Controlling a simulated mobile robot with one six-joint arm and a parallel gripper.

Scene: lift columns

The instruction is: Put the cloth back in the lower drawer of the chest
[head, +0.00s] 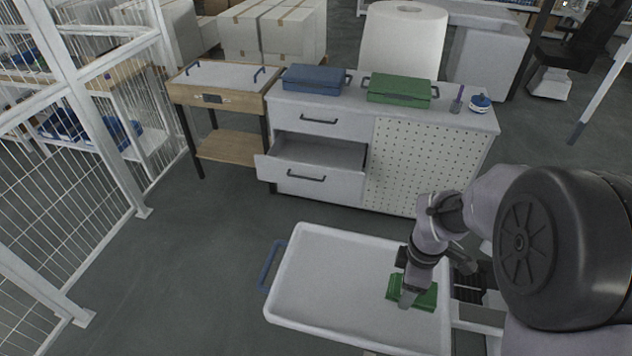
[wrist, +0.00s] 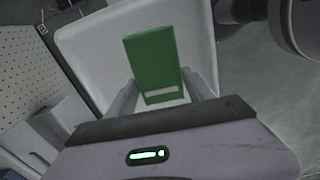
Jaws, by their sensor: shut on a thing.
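A green block-shaped piece with a pale strip, which I take for the folded cloth (head: 424,297), is at the right end of the white tray (head: 330,290). My gripper (head: 409,289) comes down on it from above and is shut on it. In the wrist view the cloth (wrist: 153,58) sits between the two fingers of my gripper (wrist: 160,88). I cannot tell whether it touches the tray. The grey chest (head: 345,105) stands beyond the tray. Its lower drawer (head: 300,172) is pulled out and looks empty in the visible part. Its upper drawer (head: 318,119) is shut.
A blue case (head: 315,78), a green case (head: 399,88) and a small blue item (head: 480,103) stand on the chest. A wooden table (head: 225,150) adjoins it on the left. A white mesh fence (head: 100,130) runs along the left. Floor between tray and chest is clear.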

